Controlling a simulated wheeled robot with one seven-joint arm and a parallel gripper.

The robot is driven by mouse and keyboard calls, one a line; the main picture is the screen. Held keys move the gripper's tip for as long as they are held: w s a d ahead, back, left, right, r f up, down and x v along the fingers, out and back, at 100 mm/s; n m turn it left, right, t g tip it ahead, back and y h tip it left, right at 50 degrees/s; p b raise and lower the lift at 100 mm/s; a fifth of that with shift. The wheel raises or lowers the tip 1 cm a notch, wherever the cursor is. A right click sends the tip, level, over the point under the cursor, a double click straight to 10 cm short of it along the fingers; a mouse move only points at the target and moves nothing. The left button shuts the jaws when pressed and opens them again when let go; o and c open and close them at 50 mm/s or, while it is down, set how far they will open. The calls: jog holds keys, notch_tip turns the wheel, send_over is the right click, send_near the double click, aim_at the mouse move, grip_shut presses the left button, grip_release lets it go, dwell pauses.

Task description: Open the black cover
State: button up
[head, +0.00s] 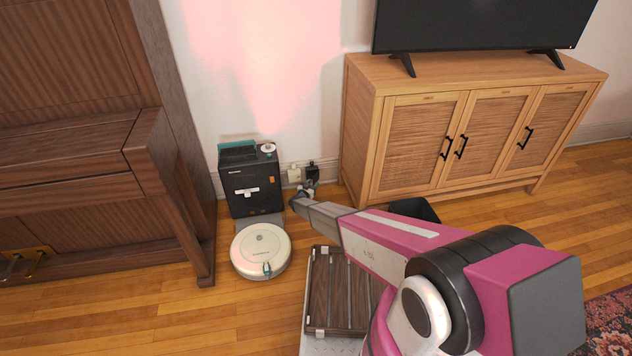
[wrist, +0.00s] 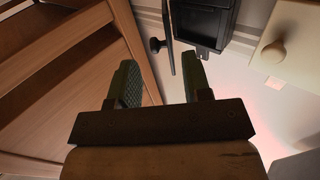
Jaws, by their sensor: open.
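The black cover (wrist: 169,38) shows nearly edge-on in the wrist view as a thin dark plate, with a small black knob (wrist: 156,45) on its left side. It stands out from a black wall box (wrist: 203,22), whose recessed front is visible. In the head view the black box (head: 312,168) is small, low on the wall, and partly behind my gripper (head: 302,196). My gripper (wrist: 160,64) is open, with the plate and knob in line with the gap between its fingers. Nothing is gripped; contact with the cover cannot be told.
A cream box with a knob (wrist: 278,50) is beside the black one. A black dock (head: 251,187) and a round white robot vacuum (head: 260,251) are left of my gripper. A wooden cabinet (head: 385,145) stands to the right, a brown wooden piece (head: 160,170) far left.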

aim_at(316, 180)
jog(key=x, duration=0.4)
jog(key=shift+w, duration=0.2)
jog(key=shift+d, duration=0.1)
grip_shut()
jog(key=shift+s+d, duration=0.1)
